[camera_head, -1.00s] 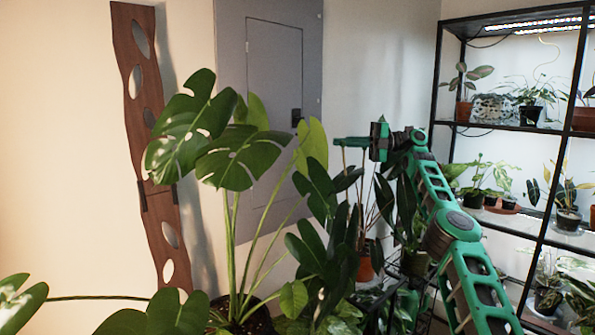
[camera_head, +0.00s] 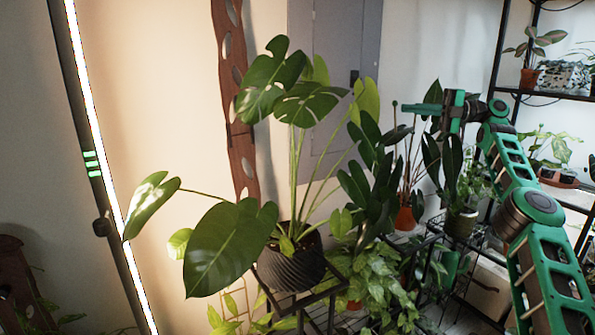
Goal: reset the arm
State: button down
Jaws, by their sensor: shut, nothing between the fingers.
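My green and black arm rises from the lower right of the head view. Its end bends left to my gripper (camera_head: 408,107), which points left at about the height of the upper monstera leaves. The gripper is shut and empty. It appears in front of the dark leaves of a plant in an orange pot (camera_head: 405,218), but I cannot tell how far in front. No held object shows.
A large monstera (camera_head: 230,250) in a dark ribbed pot (camera_head: 291,268) stands on a black stand left of my arm. A black shelf rack (camera_head: 497,60) with potted plants is at the right. A lit upright light bar (camera_head: 100,165) stands at the left.

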jog(key=s+a+r+m+g+h, duration=0.15)
jog(key=s+a, duration=0.25)
jog(key=a, duration=0.6)
jog(key=s+a+r+m+g+h, duration=0.1)
jog(key=s+a+h, duration=0.2)
jog(key=a, duration=0.7)
jog(key=s+a+f+m+h, duration=0.7)
jog(key=s+a+f, duration=0.3)
jog(key=s+d+f+m+h, duration=0.3)
jog(key=s+d+f+m, duration=0.4)
jog(key=s+d+m, duration=0.4)
jog(key=s+d+f+m+h, duration=0.4)
jog(key=s+d+f+m, duration=0.3)
jog(key=d, duration=0.6)
jog(key=s+d+f+m, duration=0.2)
jog(key=s+d+m, duration=0.1)
jog(key=s, duration=0.5)
jog(key=s+d+f+m, duration=0.3)
jog(key=s+m, duration=0.3)
jog(key=s, duration=0.3)
jog(key=s+d+f+m, duration=0.3)
jog(key=s+d+m, duration=0.1)
jog(key=s, duration=0.4)
jog(key=shift+s+d+y, duration=0.4)
jog(key=shift+d+y, duration=0.05)
jog(key=shift+d, duration=0.25)
